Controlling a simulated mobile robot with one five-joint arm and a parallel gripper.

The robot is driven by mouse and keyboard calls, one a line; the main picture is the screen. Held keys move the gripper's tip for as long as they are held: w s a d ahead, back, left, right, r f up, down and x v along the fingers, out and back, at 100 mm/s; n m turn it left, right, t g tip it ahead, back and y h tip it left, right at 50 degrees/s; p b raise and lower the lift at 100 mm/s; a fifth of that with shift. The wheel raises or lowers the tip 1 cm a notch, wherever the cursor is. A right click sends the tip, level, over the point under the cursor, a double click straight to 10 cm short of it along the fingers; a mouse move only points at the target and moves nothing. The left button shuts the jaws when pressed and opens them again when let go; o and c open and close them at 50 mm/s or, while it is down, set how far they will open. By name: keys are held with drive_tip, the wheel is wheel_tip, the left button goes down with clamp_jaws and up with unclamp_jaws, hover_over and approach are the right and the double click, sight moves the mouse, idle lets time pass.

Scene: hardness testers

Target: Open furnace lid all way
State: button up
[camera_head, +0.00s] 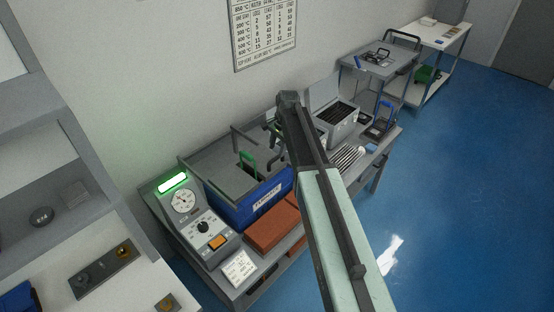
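The furnace (238,210) is a blue box with a white label on its front, standing on the grey bench. Its grey top (222,178) looks flat, with a green handle-like piece (248,158) and a dark slot beside it. I cannot tell how far the lid is open. A thin dark bar (243,137) rises behind the green piece. My arm reaches in from the lower right. My gripper (272,132) is at its far end, to the right of the green piece. It is small and partly hidden by my arm, so its fingers and any contact are unclear.
A control panel with a green display (173,183) and dial stands left of the furnace. Orange-red bricks (272,228) lie in front. An open grey case (335,115) is to the right. Trolleys (380,62) stand farther back. Blue floor (470,190) is clear on the right.

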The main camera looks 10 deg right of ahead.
sight(276, 158)
drive_tip(key=f+b, duration=0.2)
drive_tip(key=f, duration=0.1)
drive_tip(key=f+b, duration=0.1)
drive_tip(key=f, duration=0.1)
drive_tip(key=shift+w+a+b, duration=0.25)
drive_tip(key=shift+w+b, duration=0.1)
drive_tip(key=shift+w, duration=0.05)
drive_tip(key=shift+r, duration=0.1)
clamp_jaws()
idle(0.7)
